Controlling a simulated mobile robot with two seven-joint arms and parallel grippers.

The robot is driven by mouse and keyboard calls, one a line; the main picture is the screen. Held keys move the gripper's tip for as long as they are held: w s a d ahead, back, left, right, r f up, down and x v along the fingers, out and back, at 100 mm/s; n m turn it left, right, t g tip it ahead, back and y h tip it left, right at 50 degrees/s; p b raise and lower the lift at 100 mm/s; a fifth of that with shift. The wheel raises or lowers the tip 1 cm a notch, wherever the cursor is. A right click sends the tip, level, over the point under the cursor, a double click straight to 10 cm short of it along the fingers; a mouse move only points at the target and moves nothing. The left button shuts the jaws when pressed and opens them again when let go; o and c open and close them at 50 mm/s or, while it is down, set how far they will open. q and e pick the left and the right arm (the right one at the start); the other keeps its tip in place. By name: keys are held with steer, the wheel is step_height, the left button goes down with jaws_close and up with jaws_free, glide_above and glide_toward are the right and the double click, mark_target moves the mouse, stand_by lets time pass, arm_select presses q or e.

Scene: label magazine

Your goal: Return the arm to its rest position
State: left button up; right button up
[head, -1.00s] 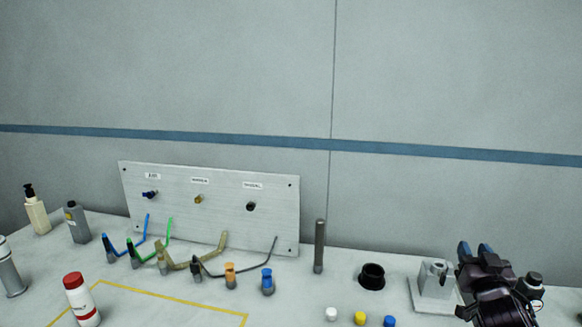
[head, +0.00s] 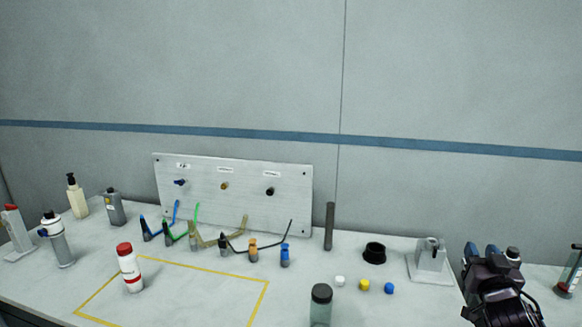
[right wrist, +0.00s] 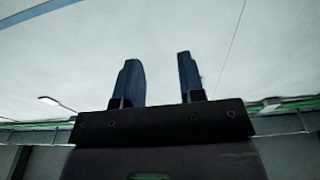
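My right gripper (head: 482,251) is at the right of the head view, raised at the right end of the table, with its blue fingertips pointing up. In the right wrist view the two blue fingers (right wrist: 160,82) stand apart with nothing between them, against a pale ceiling. The gripper is open and empty. My left gripper is in neither view.
A grey block fixture (head: 430,262) stands just left of my right gripper. A black ring (head: 374,252), small caps (head: 364,286) and a dark-lidded jar (head: 321,306) stand on the table (head: 400,311). A panel (head: 236,205) with cables stands behind.

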steer(key=s+a+f+g, duration=0.3)
steer(key=s+f+g, duration=0.2)
steer(key=s+f, duration=0.4)
steer(key=s+a+f+n+g+y, duration=0.1)
steer(key=s+a+f+g, duration=0.25)
steer(key=s, duration=0.55)
steer(key=s+a+f+n+g+y, duration=0.1)
steer(key=s+a+f+g+y, duration=0.2)
steer(key=s, duration=0.5)
steer(key=s+a+f+n+g, duration=0.1)
steer(key=s+a+f+g, duration=0.3)
steer(key=s, duration=0.5)
arm_select(q)
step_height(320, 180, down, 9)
steer(key=b, duration=0.8)
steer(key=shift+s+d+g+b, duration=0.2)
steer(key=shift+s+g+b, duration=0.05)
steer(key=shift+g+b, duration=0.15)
arm_select(e)
steer(key=w+f+t, duration=0.3)
steer(key=f, duration=0.6)
steer(key=w+f+n+t, duration=0.1)
steer(key=w+f+t, duration=0.2)
steer(key=f, duration=0.7)
steer(key=shift+w+a+t+y, duration=0.3)
steer(key=shift+t+y, duration=0.1)
steer(key=shift+t, duration=0.35)
